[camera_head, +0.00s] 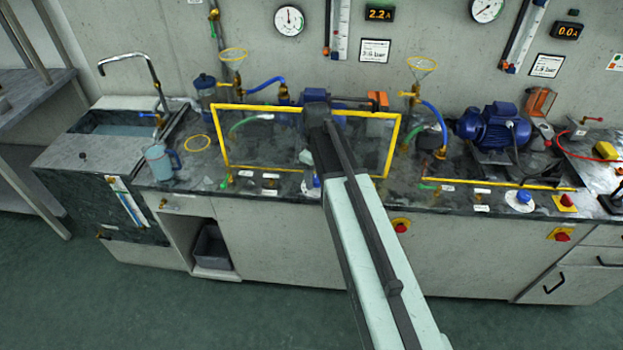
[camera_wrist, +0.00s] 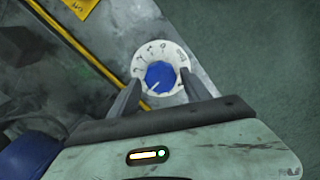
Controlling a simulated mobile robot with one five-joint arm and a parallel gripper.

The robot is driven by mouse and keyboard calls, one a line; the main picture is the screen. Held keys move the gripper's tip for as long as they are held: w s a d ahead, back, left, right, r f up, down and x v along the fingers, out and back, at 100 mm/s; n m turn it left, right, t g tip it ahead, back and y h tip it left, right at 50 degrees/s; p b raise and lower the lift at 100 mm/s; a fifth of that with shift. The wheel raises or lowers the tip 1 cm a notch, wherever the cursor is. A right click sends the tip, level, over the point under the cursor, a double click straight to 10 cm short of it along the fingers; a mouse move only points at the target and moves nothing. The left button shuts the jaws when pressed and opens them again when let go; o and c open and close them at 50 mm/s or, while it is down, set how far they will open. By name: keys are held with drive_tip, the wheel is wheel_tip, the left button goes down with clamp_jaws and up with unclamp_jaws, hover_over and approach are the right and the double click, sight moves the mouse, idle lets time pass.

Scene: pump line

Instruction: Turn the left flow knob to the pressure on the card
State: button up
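The left flow knob is blue on a round white dial, on the counter; in the head view it shows partly (camera_head: 316,182) beside my arm. In the wrist view the knob (camera_wrist: 160,76) sits between the fingertips of my gripper (camera_wrist: 161,80), which is open with a finger on either side. I cannot tell whether the fingers touch it. A pale mark on the knob points to the lower left. The left card (camera_head: 374,52) hangs on the wall; its writing is too small to read. The left round gauge (camera_head: 289,20) has its needle near upright.
A yellow-framed clear guard (camera_head: 228,150) stands behind the left knob. A second blue knob (camera_head: 523,197) and a blue pump (camera_head: 490,127) are at the right. A red stop button (camera_head: 401,226) is on the counter front. A jug (camera_head: 160,162) stands by the sink.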

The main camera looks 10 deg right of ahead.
drive_tip(key=c, duration=1)
drive_tip(key=shift+a, duration=0.3)
drive_tip(key=shift+d, duration=0.25)
drive_tip(key=shift+d+m, duration=0.15)
drive_tip(key=shift+m, duration=0.15)
drive_tip(key=shift+m, duration=0.4)
drive_tip(key=m, duration=0.3)
drive_tip(key=shift+m, duration=0.4)
drive_tip(key=shift+s+m, duration=0.1)
drive_tip(key=shift+m, duration=1.9)
